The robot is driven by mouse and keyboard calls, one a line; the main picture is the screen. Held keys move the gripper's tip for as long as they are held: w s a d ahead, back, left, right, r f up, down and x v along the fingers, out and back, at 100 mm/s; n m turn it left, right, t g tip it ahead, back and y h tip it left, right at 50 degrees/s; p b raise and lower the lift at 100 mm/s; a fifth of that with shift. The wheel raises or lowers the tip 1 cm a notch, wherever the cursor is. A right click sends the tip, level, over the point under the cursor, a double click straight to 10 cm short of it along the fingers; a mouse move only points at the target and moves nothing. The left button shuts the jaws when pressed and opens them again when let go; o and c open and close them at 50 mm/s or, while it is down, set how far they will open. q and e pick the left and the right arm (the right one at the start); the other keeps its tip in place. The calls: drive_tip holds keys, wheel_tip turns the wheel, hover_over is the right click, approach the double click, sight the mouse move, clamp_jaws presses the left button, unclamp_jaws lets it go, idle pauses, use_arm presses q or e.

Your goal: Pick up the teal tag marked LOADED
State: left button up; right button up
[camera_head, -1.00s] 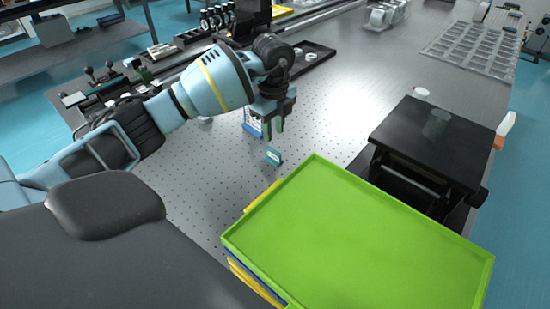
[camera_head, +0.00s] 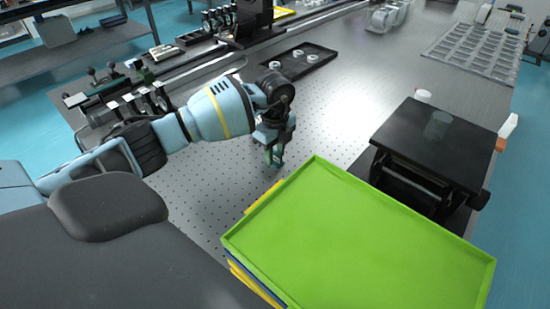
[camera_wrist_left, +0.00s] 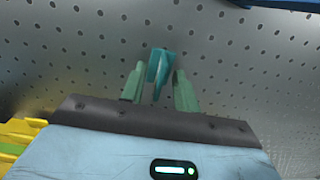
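The teal tag (camera_wrist_left: 158,68) stands on the perforated metal table, seen nearly edge-on in the left wrist view. Its marking cannot be read from here. My left gripper (camera_head: 275,156) is low over the table, just left of the green tray's far corner. In the left wrist view, its two green fingers stand on either side of the tag, with a narrow gap on each side. The gripper is open around the tag and does not appear to grip it. In the head view the gripper largely hides the tag. My right gripper is not in view.
A lime-green tray (camera_head: 360,240) on a stack of yellow and blue ones stands close right of the gripper. A black lifting platform (camera_head: 408,130) stands behind it. A blue object (camera_wrist_left: 285,4) edges into the wrist view. Bare table lies beyond the gripper.

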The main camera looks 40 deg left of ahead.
use_arm(q)
clamp_jaws()
drive_tip(key=shift+r, duration=0.1)
wheel_tip(320, 180, up, 10)
drive_tip(key=shift+f, duration=0.1)
idle(0.5)
